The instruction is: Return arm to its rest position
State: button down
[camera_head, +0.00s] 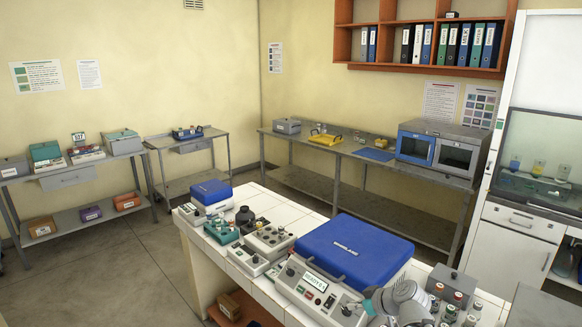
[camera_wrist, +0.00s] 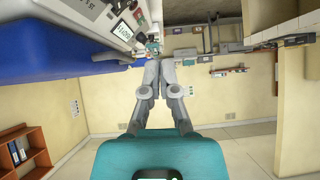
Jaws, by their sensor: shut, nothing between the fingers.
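In the wrist view, my gripper (camera_wrist: 160,66) points away from the camera with its two grey fingers together, shut and empty. The picture there is turned over, with the room upside down. A large blue-lidded device (camera_wrist: 50,48) lies close on the left of the fingers, its panel with a lit display at the upper left. In the head view, part of my grey arm shows at the lower right, in front of the same blue-lidded device (camera_head: 350,248). The fingertips cannot be made out there.
The white-tiled bench (camera_head: 285,197) also carries a smaller blue-lidded device (camera_head: 211,191), a teal rack (camera_head: 221,232) and several capped bottles beside my arm. A glass-fronted cabinet (camera_head: 540,150) stands at the right. Open floor (camera_head: 120,255) lies left of the bench.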

jog(key=s+a+f+m+g+h, duration=0.1)
jog(key=s+f+m+g+h, duration=0.5)
jog(key=s+m+h, duration=0.1)
jog(key=shift+s+f+m+g, duration=0.4)
jog(key=shift+s+m, duration=0.3)
jog(key=shift+s, duration=0.4)
jog(key=c, duration=1.4)
grip_release()
